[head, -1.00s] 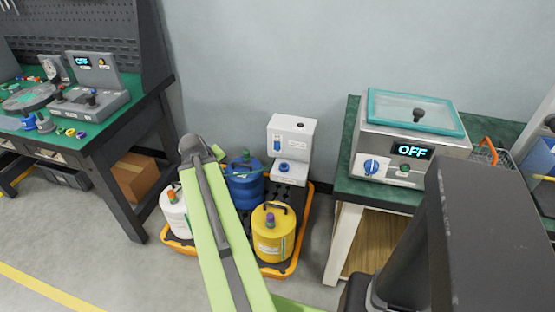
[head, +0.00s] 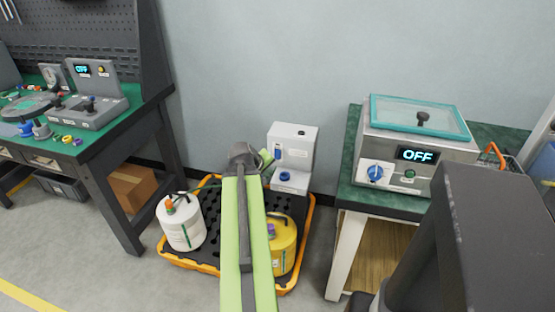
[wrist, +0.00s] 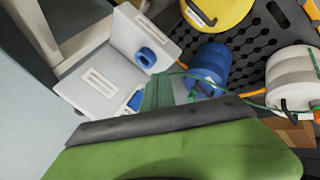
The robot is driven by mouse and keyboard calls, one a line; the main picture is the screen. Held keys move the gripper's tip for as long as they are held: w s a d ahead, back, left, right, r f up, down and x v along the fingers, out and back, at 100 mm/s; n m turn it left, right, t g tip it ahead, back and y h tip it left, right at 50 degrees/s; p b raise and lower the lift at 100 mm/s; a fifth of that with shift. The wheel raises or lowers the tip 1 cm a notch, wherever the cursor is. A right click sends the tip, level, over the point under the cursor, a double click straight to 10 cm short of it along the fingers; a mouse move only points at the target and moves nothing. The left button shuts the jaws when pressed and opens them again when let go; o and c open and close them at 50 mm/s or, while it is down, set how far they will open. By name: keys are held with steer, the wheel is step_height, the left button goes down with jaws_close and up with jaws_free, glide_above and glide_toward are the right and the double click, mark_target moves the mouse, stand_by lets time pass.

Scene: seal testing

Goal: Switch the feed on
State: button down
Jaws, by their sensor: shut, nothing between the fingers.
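The white feed unit (head: 296,142) stands against the wall at the back of the drum pallet. Its front has a blue switch (head: 278,154) and, on the lower ledge, a blue round knob (head: 285,176). In the wrist view, the unit (wrist: 95,85) shows the blue switch (wrist: 135,101) and the knob (wrist: 146,57). My gripper (head: 266,158) is shut and empty, close to the unit's left side. In the wrist view its green fingertips (wrist: 158,90) lie right beside the switch; I cannot tell whether they touch it. Part of the switch is hidden there.
The black pallet with an orange rim (head: 190,263) holds a white drum (head: 182,225), a yellow drum (head: 287,245) and a blue drum (wrist: 208,68), which my arm hides in the head view. A bench with a tester reading OFF (head: 416,155) is right; a workbench (head: 130,150) is left.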

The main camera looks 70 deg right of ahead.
mark_target(277, 154)
steer(key=d, duration=0.5)
steer(key=d+f+b, duration=0.1)
steer(key=d, duration=0.1)
steer(key=shift+w+d, duration=0.25)
steer(key=shift+d, duration=0.15)
steer(key=shift+d, duration=0.1)
stand_by(1.5)
steer(key=shift+d, duration=0.3)
steer(key=shift+d+f, duration=0.1)
steer(key=shift+d, duration=0.2)
stand_by(0.4)
stand_by(0.4)
steer(key=shift+a, duration=0.75)
